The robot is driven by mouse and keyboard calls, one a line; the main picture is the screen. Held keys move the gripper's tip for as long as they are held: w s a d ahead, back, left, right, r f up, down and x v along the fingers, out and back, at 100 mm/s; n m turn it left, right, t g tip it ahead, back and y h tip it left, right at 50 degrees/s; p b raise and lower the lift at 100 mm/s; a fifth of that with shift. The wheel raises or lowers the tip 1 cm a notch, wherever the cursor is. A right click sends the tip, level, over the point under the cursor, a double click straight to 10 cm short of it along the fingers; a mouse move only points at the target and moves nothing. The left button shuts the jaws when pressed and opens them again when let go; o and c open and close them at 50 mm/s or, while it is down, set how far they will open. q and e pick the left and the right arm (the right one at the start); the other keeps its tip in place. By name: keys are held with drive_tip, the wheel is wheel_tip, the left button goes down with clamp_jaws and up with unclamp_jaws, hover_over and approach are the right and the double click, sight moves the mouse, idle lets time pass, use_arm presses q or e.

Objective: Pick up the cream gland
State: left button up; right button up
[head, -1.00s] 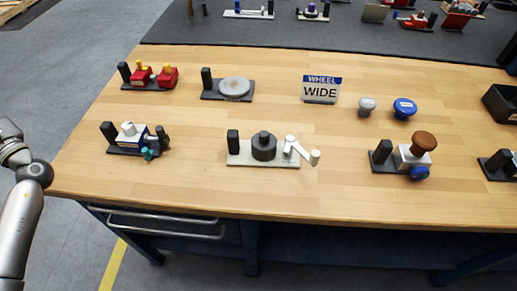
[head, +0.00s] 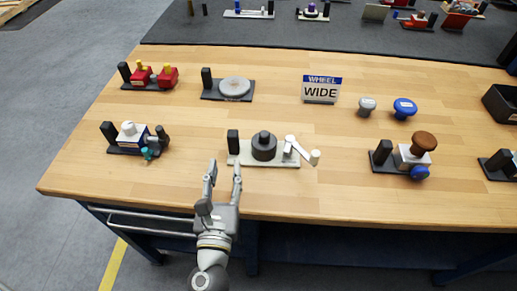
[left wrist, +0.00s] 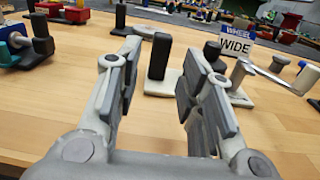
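A cream fixture (head: 235,159) lies near the table's front edge. It carries a black post, a dark stepped cylinder (head: 264,148) and a cream lever arm (head: 300,150) at its right end. I cannot tell which cream part is the gland. My left gripper (head: 225,168) is open and empty just in front of the fixture's left end, fingers pointing at it. In the left wrist view the black post (left wrist: 159,58) shows between the spread fingers, the cream lever (left wrist: 272,76) is to the right, and the right finger hides part of the base. My right gripper is not in view.
A WIDE sign (head: 320,89), a grey disc fixture (head: 235,88), a grey knob (head: 367,105) and a blue knob (head: 404,108) stand behind. Other fixtures sit left (head: 127,140) and right (head: 412,157).

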sight(233, 142)
use_arm(q)
drive_tip(key=shift+w+d+f, duration=0.1)
drive_tip(key=shift+f, duration=0.2)
drive_tip(key=w, duration=0.6)
drive_tip(key=shift+w+f, duration=0.25)
drive_tip(key=shift+w, duration=1.2)
drive_tip(key=shift+w+f, duration=0.1)
drive_tip(key=shift+w, duration=1.25)
clamp_jaws()
drive_tip(key=shift+r, duration=0.15)
